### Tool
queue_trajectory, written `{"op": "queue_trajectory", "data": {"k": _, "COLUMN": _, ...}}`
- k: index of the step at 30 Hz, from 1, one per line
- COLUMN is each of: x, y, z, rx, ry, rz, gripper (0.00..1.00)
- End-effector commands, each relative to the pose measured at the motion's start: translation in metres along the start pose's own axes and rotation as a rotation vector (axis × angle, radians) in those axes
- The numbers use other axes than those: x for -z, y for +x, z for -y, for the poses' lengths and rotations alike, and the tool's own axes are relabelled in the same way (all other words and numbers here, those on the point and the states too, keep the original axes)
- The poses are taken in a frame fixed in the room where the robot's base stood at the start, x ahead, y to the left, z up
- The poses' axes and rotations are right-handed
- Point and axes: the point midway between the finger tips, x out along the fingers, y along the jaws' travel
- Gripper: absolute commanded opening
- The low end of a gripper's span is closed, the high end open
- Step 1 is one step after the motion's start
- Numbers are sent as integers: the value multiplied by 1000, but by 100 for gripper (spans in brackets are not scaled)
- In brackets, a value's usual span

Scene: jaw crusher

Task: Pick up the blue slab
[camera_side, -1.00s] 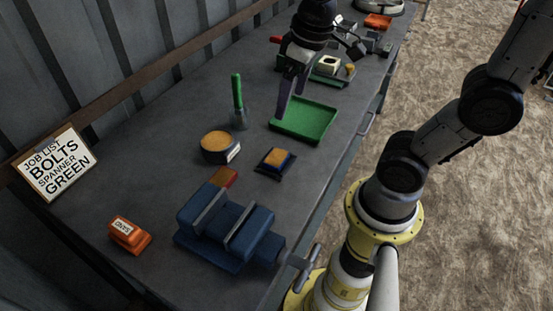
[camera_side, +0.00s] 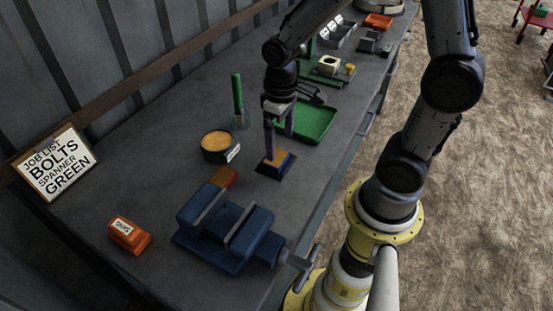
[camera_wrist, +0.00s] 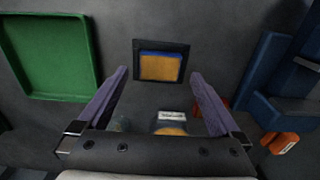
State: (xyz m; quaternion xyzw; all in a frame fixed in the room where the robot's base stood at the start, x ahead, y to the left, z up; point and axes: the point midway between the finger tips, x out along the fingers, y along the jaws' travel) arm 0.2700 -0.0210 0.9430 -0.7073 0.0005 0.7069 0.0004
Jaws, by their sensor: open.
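The blue slab (camera_side: 284,163) shows blue at its edge, with an orange-yellow face beside it, in a small dark square holder on the bench. In the wrist view the blue shows as a strip (camera_wrist: 161,53) along the far edge of the orange face. My gripper (camera_side: 279,143) is over the holder, pointing down, with its purple fingers apart. One finger hides part of the holder in the side view. In the wrist view the holder lies ahead between the two fingertips (camera_wrist: 159,73), with nothing held. I cannot tell the exact height gap.
A green tray (camera_side: 316,122) lies just behind the holder. A round tin with orange contents (camera_side: 215,141) stands to the left, near a green-handled tool (camera_side: 237,95). A blue vise (camera_side: 230,228) and an orange labelled box (camera_side: 128,234) are nearer the camera.

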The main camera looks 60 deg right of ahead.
Motion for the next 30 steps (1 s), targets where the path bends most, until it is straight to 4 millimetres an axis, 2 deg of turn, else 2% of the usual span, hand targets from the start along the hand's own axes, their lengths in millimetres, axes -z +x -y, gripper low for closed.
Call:
{"op": "queue_trajectory", "data": {"k": 12, "x": 4, "y": 49, "z": 0, "rx": 0, "ry": 0, "rz": 4, "gripper": 100}}
{"op": "queue_trajectory", "data": {"k": 21, "x": 5, "y": 52, "z": 0, "rx": 0, "ry": 0, "rz": 1, "gripper": 98}}
{"op": "queue_trajectory", "data": {"k": 30, "x": 5, "y": 52, "z": 0, "rx": 0, "ry": 0, "rz": 0, "gripper": 44}}
